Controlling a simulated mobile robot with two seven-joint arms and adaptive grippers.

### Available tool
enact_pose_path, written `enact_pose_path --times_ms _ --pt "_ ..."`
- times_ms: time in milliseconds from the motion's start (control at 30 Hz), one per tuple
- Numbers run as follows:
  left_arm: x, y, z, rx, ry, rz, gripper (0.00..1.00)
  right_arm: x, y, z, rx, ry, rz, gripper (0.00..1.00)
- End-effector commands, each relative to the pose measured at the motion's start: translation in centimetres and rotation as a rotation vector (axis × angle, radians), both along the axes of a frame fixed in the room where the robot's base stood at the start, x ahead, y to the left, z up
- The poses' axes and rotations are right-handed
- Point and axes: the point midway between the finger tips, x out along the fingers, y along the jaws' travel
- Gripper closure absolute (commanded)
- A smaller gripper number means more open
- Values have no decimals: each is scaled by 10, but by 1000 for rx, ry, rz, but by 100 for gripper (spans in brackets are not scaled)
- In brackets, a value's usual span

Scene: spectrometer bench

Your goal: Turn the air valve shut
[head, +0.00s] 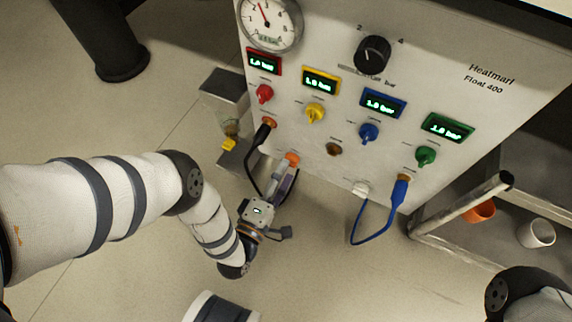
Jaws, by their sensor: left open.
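The white gas panel (335,130) carries a red knob (264,94), a yellow knob (315,113), a blue knob (369,133) and a green knob (426,157), each under a lit display. The labels are too small to tell which one is the air valve. My left gripper (287,178) is low in front of the panel, open, close to an orange fitting (292,159) below the knobs. I cannot tell whether it touches the fitting. It is apart from all the coloured knobs. My right gripper is out of view.
A round gauge (268,22) and a large black knob (373,55) sit higher on the panel. A black hose (256,160) and a blue hose (372,238) hang from it. A shelf with an orange cup (480,211) and a white cup (536,233) stands right.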

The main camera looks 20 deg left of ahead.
Motion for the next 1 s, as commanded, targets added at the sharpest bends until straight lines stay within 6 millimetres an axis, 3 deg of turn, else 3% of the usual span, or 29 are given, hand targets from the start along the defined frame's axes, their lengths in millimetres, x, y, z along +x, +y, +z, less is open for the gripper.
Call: enact_pose_path --times_ms 200,333,900,1000 --pt "-65 2 -1 0 6 -2 52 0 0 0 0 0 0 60" --pt "-86 4 -2 -2 10 3 52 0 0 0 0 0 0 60" --pt "-94 3 0 0 1 -2 52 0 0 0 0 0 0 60" --pt "-99 -3 -13 75 80 -61 52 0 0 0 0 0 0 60"
